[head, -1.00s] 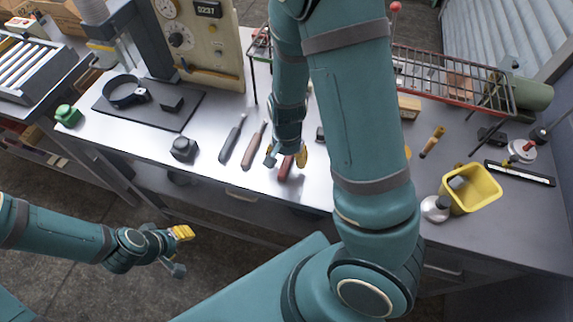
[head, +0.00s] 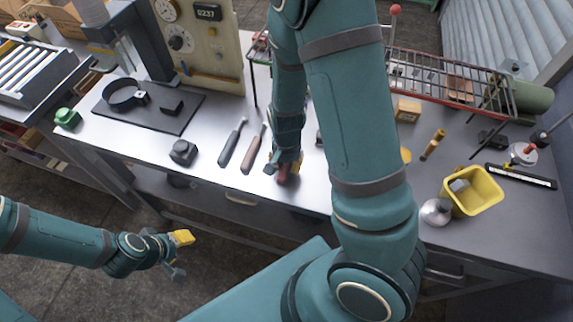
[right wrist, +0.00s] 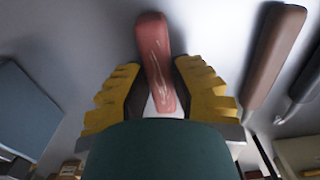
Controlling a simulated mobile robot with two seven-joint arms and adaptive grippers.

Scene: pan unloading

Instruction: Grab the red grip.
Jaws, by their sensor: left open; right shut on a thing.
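The red grip (right wrist: 153,50) lies between the yellow-padded fingers of my right gripper (right wrist: 160,90) in the right wrist view. The fingers are shut on it, and its far end sticks out past them. In the head view my right gripper (head: 285,170) is low at the bench's front part, and only a little of the red grip (head: 286,179) shows beneath it. My left gripper (head: 182,255) is open and empty, in front of the bench over the floor.
A brown-handled tool (head: 252,155) and a dark-handled tool (head: 231,143) lie left of my right gripper. A black knob-like block (head: 183,152) is further left. A wire rack (head: 450,80) and a yellow bin (head: 477,192) stand to the right.

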